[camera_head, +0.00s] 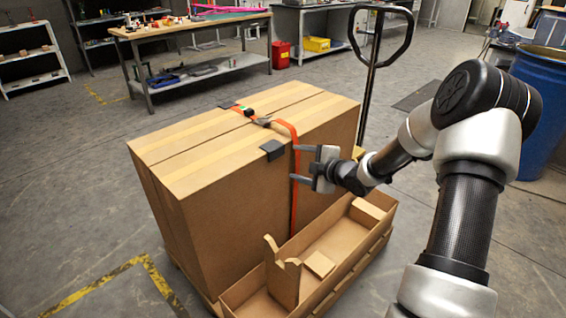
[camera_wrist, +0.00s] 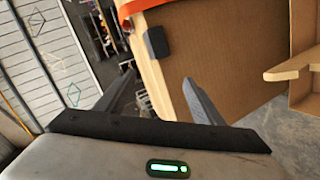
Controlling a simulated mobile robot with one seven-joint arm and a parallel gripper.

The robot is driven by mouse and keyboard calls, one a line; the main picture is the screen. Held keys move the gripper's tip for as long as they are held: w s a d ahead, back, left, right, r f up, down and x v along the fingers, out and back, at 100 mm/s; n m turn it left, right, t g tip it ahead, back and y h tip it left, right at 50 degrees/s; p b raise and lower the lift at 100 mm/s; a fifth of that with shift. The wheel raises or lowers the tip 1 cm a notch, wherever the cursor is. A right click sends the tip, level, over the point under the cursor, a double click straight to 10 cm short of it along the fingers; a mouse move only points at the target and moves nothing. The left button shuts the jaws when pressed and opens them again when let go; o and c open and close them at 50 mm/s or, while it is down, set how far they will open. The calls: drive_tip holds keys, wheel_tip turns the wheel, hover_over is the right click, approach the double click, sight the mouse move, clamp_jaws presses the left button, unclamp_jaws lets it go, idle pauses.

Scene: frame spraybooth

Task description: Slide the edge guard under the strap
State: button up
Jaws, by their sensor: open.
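A large cardboard box (camera_head: 225,190) stands in the middle of the head view. An orange strap (camera_head: 294,180) runs over its top and down its front face; it also shows at the top of the wrist view (camera_wrist: 135,8). The dark edge guard (camera_head: 272,150) sits on the box's top front edge, just left of the strap and apart from it; it also shows in the wrist view (camera_wrist: 155,42). My gripper (camera_head: 297,163) is open and empty, at the front face near the strap, right of and slightly below the guard. Whether a fingertip touches the strap I cannot tell.
An open cardboard tray (camera_head: 340,255) with loose pieces lies in front of the box. A buckle (camera_head: 262,121) sits on the strap on top. A pallet-jack handle (camera_head: 372,60) rises behind. A blue barrel (camera_head: 540,110) stands at right. The floor at left is clear.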

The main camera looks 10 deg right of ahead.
drive_tip(key=b, duration=0.3)
approach(279, 151)
drive_tip(key=w+a+f, duration=0.1)
drive_tip(key=a, duration=0.1)
drive_tip(key=w+a, duration=0.1)
drive_tip(key=a, duration=0.1)
drive_tip(key=w+a+f, duration=0.1)
drive_tip(key=w+a, duration=0.1)
drive_tip(key=a, duration=0.1)
drive_tip(key=shift+a+f, duration=0.1)
drive_tip(key=shift+f, duration=0.25)
drive_tip(key=shift+c, duration=0.2)
